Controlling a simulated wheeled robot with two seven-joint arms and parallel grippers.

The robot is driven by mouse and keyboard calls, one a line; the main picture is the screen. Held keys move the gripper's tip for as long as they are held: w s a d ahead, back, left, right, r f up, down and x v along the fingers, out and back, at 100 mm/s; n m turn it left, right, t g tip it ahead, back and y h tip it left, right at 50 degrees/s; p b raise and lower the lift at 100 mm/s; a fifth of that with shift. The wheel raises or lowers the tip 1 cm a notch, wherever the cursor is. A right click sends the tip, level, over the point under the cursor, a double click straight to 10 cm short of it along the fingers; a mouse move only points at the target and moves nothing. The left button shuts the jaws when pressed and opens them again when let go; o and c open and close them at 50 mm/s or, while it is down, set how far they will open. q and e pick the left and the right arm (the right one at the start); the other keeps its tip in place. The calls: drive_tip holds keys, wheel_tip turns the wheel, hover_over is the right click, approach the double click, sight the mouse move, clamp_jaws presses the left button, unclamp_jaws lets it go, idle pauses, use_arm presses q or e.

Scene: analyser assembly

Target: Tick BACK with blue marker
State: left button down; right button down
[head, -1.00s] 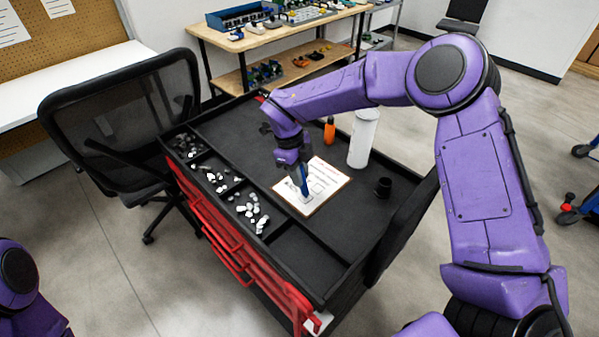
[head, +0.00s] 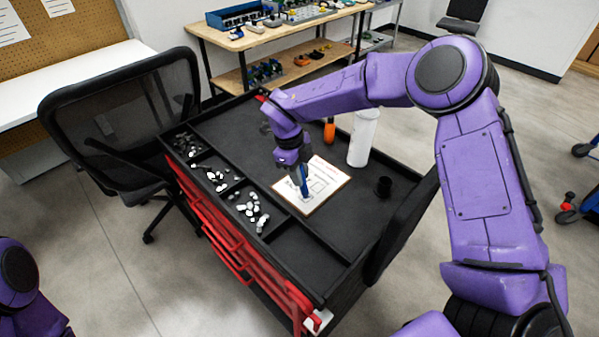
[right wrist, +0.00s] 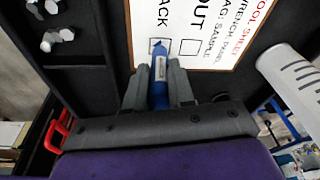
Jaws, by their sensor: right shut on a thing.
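My right gripper (head: 302,172) is shut on the blue marker (right wrist: 158,92), which points down at the sheet. The white tool sheet (head: 326,182) lies on a brown clipboard on the black cart top. In the right wrist view the sheet (right wrist: 222,22) shows the words BACK and OUT, partly cut off. The marker's tip is at the small box (right wrist: 155,42) by BACK and covers part of it. I cannot tell whether the tip touches the paper or has left a mark. The box (right wrist: 190,46) by OUT looks empty. My left gripper is out of view.
Trays along the cart's left hold loose pieces (head: 255,210). A black chair (head: 125,130) stands to the left.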

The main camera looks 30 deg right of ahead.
idle(0.6)
wheel_tip(320, 180, up, 7)
drive_tip(key=p, duration=0.6)
idle(0.3)
